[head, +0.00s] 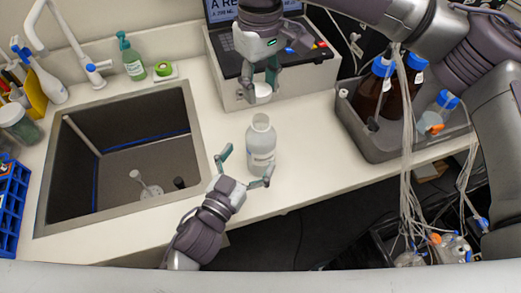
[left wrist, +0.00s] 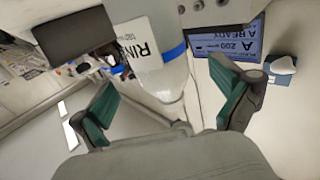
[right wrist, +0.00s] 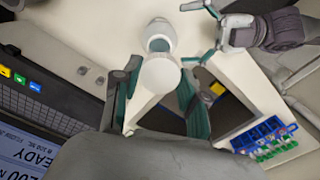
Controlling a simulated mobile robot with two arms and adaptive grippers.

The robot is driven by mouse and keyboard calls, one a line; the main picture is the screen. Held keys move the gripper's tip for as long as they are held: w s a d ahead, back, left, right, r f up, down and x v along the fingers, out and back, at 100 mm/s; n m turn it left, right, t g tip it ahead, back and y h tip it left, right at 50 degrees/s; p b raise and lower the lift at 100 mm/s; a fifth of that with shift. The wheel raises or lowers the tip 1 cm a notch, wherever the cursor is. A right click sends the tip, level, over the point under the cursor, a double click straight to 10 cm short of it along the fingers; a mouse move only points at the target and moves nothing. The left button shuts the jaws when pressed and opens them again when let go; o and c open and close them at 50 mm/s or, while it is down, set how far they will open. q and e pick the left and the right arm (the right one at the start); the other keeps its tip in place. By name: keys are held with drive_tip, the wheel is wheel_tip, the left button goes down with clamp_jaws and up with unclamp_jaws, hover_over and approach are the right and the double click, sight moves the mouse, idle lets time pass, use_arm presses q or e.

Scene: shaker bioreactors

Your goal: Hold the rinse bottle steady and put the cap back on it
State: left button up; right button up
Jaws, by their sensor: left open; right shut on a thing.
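The rinse bottle (head: 261,150), translucent white with a label, stands upright and uncapped on the counter right of the sink. Its open mouth shows in the right wrist view (right wrist: 159,43), and its label fills the middle of the left wrist view (left wrist: 145,48). My left gripper (head: 247,167) is open, its fingers spread on the near side of the bottle; I cannot tell whether they touch it. My right gripper (head: 260,82) is shut on the white cap (head: 263,92), above and behind the bottle in the head view. The cap also shows in the right wrist view (right wrist: 160,75).
The sink (head: 50,200) lies left of the bottle. A grey tray (head: 380,153) with brown bottles stands at the right. A device with a screen (head: 315,82) stands behind. A green soap bottle (head: 132,62) is at the back. Counter around the bottle is clear.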

sight(261, 141)
use_arm(q)
drive_tip(key=x, duration=0.5)
drive_tip(key=shift+w+d, duration=0.15)
drive_tip(key=shift+w, duration=0.15)
use_arm(e)
drive_tip(key=shift+w, duration=0.1)
use_arm(q)
drive_tip(key=shift+c, duration=0.2)
drive_tip(key=c, duration=1.7)
use_arm(e)
drive_tip(key=shift+f, duration=2.5)
drive_tip(key=shift+f, duration=0.9)
drive_tip(key=shift+f, duration=0.55)
